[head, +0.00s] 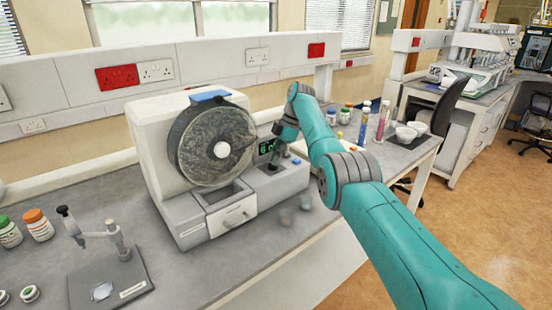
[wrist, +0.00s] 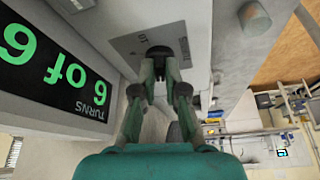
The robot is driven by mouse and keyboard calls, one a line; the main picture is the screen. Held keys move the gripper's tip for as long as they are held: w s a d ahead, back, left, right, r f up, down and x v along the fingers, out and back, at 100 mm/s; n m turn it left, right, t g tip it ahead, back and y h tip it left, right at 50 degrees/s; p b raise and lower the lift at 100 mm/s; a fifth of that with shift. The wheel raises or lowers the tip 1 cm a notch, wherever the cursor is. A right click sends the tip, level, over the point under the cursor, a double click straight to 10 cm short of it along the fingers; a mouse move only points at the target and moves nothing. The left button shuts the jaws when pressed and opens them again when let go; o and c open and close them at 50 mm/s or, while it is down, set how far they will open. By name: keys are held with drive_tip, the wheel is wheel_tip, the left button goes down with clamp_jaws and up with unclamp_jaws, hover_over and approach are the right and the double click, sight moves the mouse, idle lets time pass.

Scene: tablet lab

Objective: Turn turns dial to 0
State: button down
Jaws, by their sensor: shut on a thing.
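The machine (head: 165,135) is a white and grey unit with a large round drum (head: 213,145) on its front. Its display (head: 266,147) shows green digits; in the wrist view the display (wrist: 45,65) appears upside down and reads "6 of 6" with the label TURNS. The turns dial (wrist: 160,50) is a dark round knob on a grey panel below the display. My gripper (wrist: 165,68) is shut on the dial, with its fingertips on either side of it. In the head view my gripper (head: 278,154) is at the machine's right side, and the dial is mostly hidden.
A drawer (head: 233,215) sits at the machine's front. A small stand (head: 105,265) and capped bottles (head: 38,225) are at left. Tubes (head: 364,122) and white bowls (head: 407,132) stand on the bench to the right. The bench front is mostly clear.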

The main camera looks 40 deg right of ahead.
drive_tip(key=c, duration=1.2)
unclamp_jaws()
wheel_tip(320, 180, up, 10)
drive_tip(key=shift+f, duration=0.1)
drive_tip(key=shift+s, duration=0.1)
